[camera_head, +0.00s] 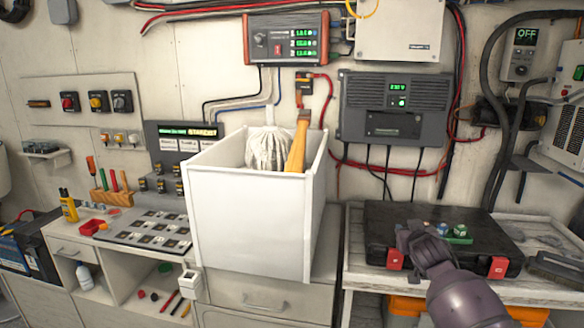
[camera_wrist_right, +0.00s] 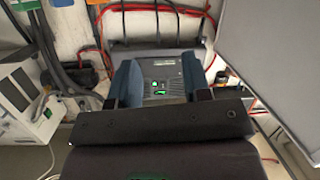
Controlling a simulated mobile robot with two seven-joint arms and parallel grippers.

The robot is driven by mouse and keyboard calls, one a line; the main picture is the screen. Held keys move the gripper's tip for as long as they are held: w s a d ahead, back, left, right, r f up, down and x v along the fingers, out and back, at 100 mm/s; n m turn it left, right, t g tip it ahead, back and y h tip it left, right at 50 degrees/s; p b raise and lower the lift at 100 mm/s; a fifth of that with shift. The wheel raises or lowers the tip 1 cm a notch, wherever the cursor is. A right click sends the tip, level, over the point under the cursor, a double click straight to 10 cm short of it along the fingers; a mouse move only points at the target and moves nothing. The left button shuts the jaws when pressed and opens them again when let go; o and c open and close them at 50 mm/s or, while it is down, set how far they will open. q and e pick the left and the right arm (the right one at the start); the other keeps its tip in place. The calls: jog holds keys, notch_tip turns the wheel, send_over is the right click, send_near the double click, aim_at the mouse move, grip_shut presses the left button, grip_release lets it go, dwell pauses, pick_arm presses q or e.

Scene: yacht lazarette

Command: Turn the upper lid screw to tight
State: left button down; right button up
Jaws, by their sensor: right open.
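No lid screw can be clearly made out. A dark grey wall unit (camera_head: 360,107) with a green display and a lower cover panel (camera_head: 393,126) hangs on the back wall; any screws on it are too small to tell. My right gripper (camera_head: 405,234) is in front of and below this unit, over the black case. In the right wrist view the open, empty fingers (camera_wrist_right: 166,84) frame the grey unit (camera_wrist_right: 165,68), which lies beyond them and apart. My left gripper is not in view.
A tall white bin (camera_head: 250,225) with a mop head and wooden handle stands left of the unit. A black case (camera_head: 385,218) with red latches lies on the right bench. Cables (camera_head: 388,168) hang below the unit. A white box (camera_head: 400,30) is mounted above.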

jog(key=s+a+f+n+y, duration=0.3)
jog(key=s+f, duration=1.4)
jog(key=s, duration=0.3)
jog(key=s+f+m+g, duration=0.1)
jog(key=s+f, duration=0.3)
jog(key=s, duration=0.8)
jog(key=s+a+f+m+g+h, duration=0.1)
jog(key=s+f+g, duration=0.1)
jog(key=s, duration=1.1)
jog(key=shift+a+f, duration=0.2)
jog(key=shift+f, duration=0.7)
jog(key=shift+w+d+m, duration=0.1)
jog(key=shift+m, duration=0.2)
